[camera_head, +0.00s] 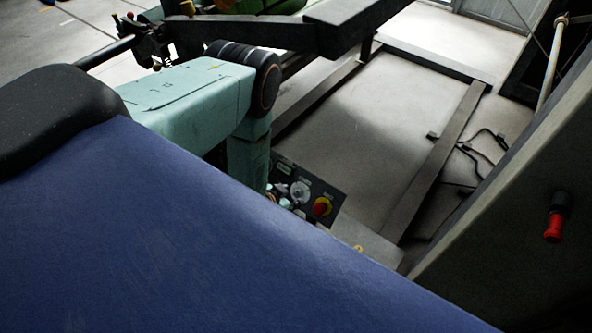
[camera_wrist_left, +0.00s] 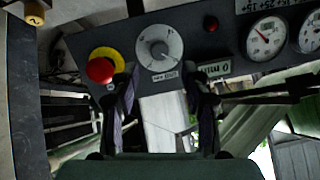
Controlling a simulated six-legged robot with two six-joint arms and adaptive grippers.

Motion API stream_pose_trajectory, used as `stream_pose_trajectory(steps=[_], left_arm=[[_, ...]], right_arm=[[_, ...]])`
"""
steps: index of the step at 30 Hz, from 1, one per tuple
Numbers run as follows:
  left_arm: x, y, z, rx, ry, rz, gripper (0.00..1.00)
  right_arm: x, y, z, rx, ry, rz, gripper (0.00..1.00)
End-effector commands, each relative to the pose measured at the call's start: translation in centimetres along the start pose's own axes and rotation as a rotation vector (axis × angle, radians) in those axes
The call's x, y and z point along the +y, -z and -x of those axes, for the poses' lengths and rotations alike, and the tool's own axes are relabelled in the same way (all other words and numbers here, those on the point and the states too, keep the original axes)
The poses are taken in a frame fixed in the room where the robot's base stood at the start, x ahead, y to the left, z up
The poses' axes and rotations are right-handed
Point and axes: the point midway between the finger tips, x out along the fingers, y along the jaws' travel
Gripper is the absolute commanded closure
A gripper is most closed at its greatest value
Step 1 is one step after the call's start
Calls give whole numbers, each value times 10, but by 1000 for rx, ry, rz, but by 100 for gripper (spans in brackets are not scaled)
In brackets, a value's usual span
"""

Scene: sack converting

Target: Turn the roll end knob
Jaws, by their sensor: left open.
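A dark control panel carries a round grey dial knob (camera_wrist_left: 159,47) with a small label; in the head view the knob (camera_head: 300,191) is small. I cannot read whether its label says roll end. My left gripper (camera_wrist_left: 163,78) is open and empty in the left wrist view. Its two dark fingertips point at the panel, one below each side of the dial, with a gap between them. I cannot tell whether they touch it. In the head view the gripper is mostly hidden beyond the blue surface. My right gripper is not in view.
A red stop button on a yellow ring (camera_wrist_left: 102,68) sits close beside the left finger. A small red lamp (camera_wrist_left: 211,23) and gauges (camera_wrist_left: 267,38) are to the right. A large blue surface (camera_head: 150,230) fills the head view's foreground. A red-tipped plunger (camera_head: 554,227) projects from the grey frame.

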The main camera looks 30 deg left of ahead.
Motion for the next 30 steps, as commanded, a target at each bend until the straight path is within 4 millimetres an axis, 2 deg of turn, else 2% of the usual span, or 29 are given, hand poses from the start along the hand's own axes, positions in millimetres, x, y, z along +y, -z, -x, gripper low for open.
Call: stream_pose_trajectory(steps=[1,3,9,15,22,30], left_arm=[[1,-3,-11,2,0,-1,54],[1,-4,-21,1,-1,-1,54],[2,-4,-42,-1,-2,-2,54],[3,-3,-50,-2,-1,1,54],[3,-2,-51,-3,0,2,54],[2,-1,-51,-3,1,3,75]], right_arm=[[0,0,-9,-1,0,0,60],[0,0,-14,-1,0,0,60],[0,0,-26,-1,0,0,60],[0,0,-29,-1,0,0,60],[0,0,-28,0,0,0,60],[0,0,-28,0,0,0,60]])
